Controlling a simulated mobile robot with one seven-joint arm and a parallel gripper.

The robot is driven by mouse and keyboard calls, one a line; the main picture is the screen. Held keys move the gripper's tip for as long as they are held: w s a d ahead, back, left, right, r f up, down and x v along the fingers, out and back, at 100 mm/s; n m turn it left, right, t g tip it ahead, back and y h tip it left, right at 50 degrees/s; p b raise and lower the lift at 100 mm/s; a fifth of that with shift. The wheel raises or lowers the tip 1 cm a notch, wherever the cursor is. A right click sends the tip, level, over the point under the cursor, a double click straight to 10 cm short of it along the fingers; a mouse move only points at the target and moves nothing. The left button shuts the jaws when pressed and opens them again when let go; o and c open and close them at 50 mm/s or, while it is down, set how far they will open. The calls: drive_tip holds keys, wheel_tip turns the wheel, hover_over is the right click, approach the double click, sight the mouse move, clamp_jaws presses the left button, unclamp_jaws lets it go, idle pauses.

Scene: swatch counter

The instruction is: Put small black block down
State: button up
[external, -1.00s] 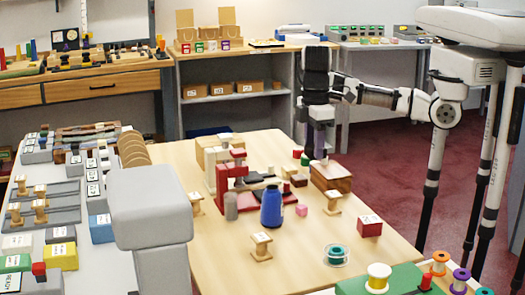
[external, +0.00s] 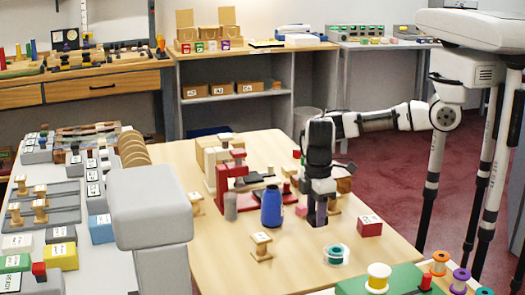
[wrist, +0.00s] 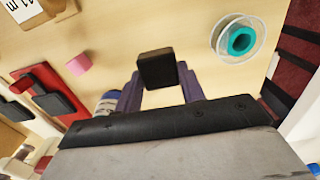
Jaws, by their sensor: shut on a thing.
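The small black block (wrist: 157,70) is between the purple fingertips of my gripper (wrist: 158,85) in the wrist view. My gripper (external: 317,217) is shut on it, pointing down over the front right part of the wooden table (external: 215,262). The block cannot be made out clearly in the external view. I cannot tell whether it touches the table top or hangs just above it.
A teal spool (external: 336,254) lies in front, and a red labelled box (external: 369,226) is to the right. Bare table lies between the spool and a wooden stand (external: 261,246).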

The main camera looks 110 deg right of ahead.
drive_tip(key=shift+f, duration=2.05)
drive_tip(key=shift+f, duration=0.1)
drive_tip(key=o, duration=1)
drive_tip(key=shift+c, duration=0.2)
wheel_tip(320, 180, up, 12)
drive_tip(key=shift+r+b, duration=0.1)
drive_tip(key=shift+b, duration=0.4)
